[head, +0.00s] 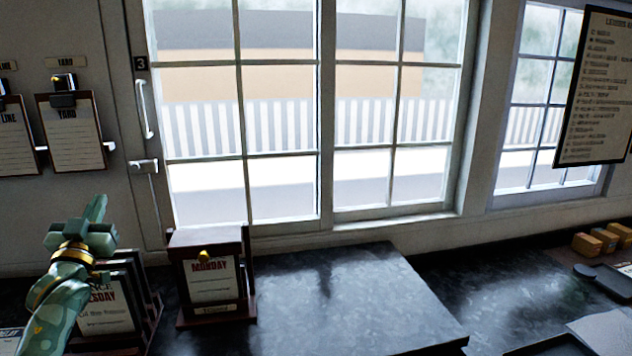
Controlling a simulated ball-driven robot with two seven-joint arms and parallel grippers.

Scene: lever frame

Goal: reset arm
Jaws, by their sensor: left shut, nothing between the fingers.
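My left gripper (96,209) is at the left of the head view, on a green patterned arm that comes up from the lower left. Its fingers are shut, point upward and hold nothing. It is in front of the Tuesday sign stand (106,309) and hides part of it. I cannot tell from this view whether it touches the stand. My right gripper is not in view.
A Monday sign stand (215,284) is on the dark counter (340,310), right of the gripper. Clipboards (72,128) hang on the left wall. Small boxes (605,238) sit at the far right. The counter's middle is clear, before a window (327,110).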

